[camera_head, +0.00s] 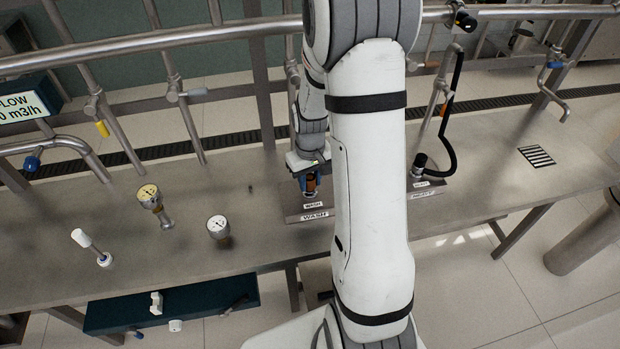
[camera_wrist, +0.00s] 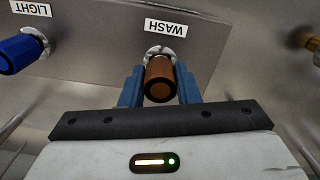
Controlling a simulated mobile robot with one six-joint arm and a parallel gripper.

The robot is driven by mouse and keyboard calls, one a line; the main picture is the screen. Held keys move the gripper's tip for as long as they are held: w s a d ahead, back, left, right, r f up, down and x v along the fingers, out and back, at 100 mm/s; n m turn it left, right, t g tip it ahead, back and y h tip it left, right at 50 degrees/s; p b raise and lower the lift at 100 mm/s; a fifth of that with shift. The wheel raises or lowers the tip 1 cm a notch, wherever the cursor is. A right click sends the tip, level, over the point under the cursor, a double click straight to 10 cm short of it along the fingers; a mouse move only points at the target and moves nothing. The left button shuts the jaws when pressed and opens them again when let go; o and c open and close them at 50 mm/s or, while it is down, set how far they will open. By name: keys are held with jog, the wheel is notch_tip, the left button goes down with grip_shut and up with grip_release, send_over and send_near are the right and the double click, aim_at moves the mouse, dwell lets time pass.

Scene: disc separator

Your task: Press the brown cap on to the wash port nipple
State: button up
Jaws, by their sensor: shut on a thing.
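The brown cap (camera_wrist: 159,82) is between the two blue fingers of my gripper (camera_wrist: 160,88), which is shut on it. Its far end points at the silver wash port fitting (camera_wrist: 158,51), just below the WASH label (camera_wrist: 165,28) in the wrist view. The cap hides most of the nipple, so I cannot tell whether it touches or sits on it. In the head view my gripper (camera_head: 309,185) holds the brown cap (camera_head: 311,183) above the WASH plate (camera_head: 314,216).
A blue cap (camera_wrist: 20,51) sits beside the LIGHT label (camera_wrist: 30,8). A black hose (camera_head: 450,130) runs down right of my arm.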

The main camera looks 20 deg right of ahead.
jog(key=shift+f+b, duration=0.4)
jog(key=shift+f, duration=0.2)
jog(key=o, duration=1.2)
jog(key=shift+r, duration=0.1)
jog(key=shift+c, duration=0.2)
notch_tip(320, 180, up, 8)
jog(key=shift+f, duration=0.15)
jog(key=shift+r+p, duration=1.3)
jog(key=shift+r, duration=0.8)
